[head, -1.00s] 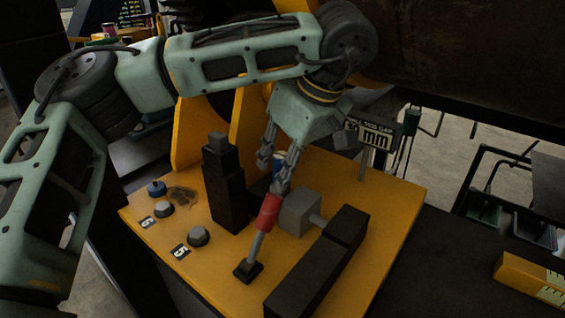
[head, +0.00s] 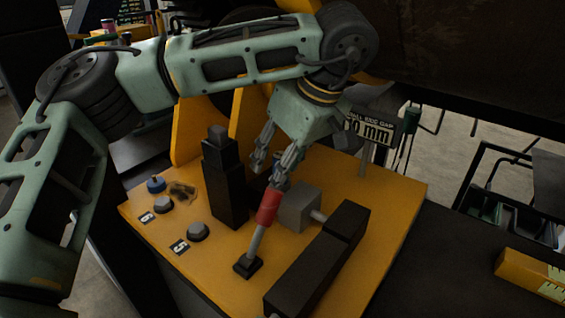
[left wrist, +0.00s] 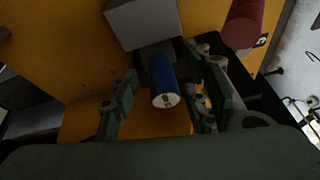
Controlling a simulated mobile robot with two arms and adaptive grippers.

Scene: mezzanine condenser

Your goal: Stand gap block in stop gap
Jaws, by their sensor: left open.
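A blue cylinder with a pale marked end (left wrist: 162,82) shows in the left wrist view, between the fingers of my left gripper (left wrist: 165,88). I cannot tell if this is the gap block. My left gripper (head: 272,168) is open over the orange bench in the head view, its fingers apart on either side of the cylinder, which is hidden there. A grey block (head: 299,209) with a short rod faces a long black block (head: 322,255); it also shows in the left wrist view (left wrist: 142,22). A sign (head: 369,130) reading "gap" and "mm" stands behind. My right gripper is not in view.
A red-gripped lever (head: 267,208) stands tilted in front of my left gripper. A stepped black post (head: 223,185) rises to its left. Several knobs (head: 198,231) line the left edge of the orange bench (head: 392,190). The bench's right side is clear.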

